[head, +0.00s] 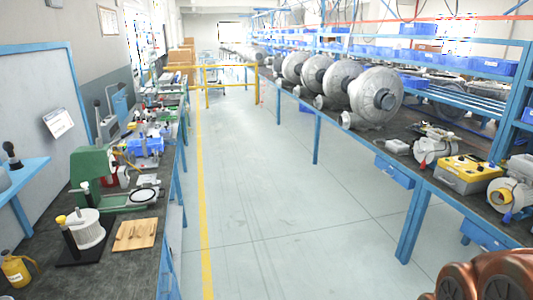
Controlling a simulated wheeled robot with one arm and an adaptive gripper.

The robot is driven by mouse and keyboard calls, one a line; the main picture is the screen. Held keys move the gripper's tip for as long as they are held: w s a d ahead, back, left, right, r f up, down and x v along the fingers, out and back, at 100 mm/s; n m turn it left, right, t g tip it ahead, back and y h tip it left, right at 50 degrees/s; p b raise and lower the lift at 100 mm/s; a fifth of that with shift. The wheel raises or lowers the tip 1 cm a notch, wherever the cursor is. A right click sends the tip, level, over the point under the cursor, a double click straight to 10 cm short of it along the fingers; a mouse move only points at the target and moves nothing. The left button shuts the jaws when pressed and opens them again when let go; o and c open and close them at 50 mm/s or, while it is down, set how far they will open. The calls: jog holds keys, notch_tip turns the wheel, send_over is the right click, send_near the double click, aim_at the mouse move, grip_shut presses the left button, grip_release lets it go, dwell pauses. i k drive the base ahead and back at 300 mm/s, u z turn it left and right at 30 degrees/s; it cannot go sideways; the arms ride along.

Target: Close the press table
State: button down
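A green press (92,168) stands on the dark-topped bench (125,262) along the left wall. Its green base reaches right, beside a dark-rimmed white disc (145,195). This bench has blue legs and appears to be the press table. No opened drawer or door shows on its visible side. I cannot tell from here which part of it opens or shuts. My gripper is not in view.
A white ribbed cylinder (86,230), a wooden board (135,234) and a yellow bottle (17,268) stand on the left bench. A right bench holds large grey blowers (376,96) and a yellow box (465,174). The aisle floor (270,200) between is clear, up to a yellow railing (228,85).

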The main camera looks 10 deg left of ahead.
aim_at(143, 195)
jog(key=u, duration=0.05)
jog(key=i, duration=1.7)
jog(key=u, duration=1.2)
jog(key=i, duration=0.9)
jog(key=u, duration=1.35)
jog(key=i, duration=0.25)
jog(key=u, duration=0.1)
